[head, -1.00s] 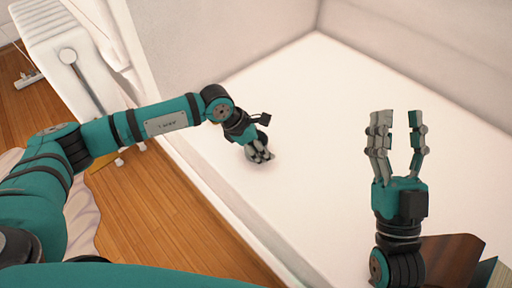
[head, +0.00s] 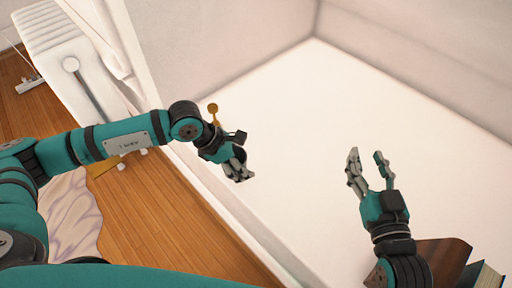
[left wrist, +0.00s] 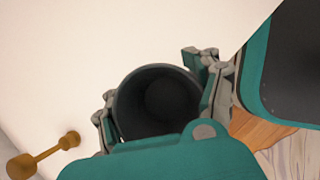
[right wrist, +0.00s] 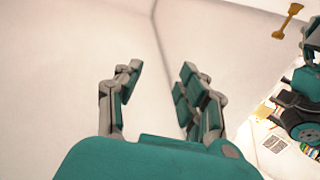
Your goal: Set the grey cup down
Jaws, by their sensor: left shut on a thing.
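The grey cup (left wrist: 130,101) is dark and round, seen from above into its open mouth in the left wrist view. My left gripper (left wrist: 157,85) is shut on it, with fingers on both sides of its wall. In the head view the left gripper (head: 239,172) is over the white surface (head: 300,130), near its left edge, and mostly hides the cup. I cannot tell whether the cup touches the surface. My right gripper (head: 367,165) is open and empty over the right part of the surface; it also shows in the right wrist view (right wrist: 158,82).
A brass-coloured object with a knobbed end (head: 213,110) is just behind the left gripper. A wooden piece (head: 440,262) and a book (head: 488,276) are at the lower right. A radiator (head: 75,65) stands at the left above the wooden floor (head: 165,215). The surface's middle is clear.

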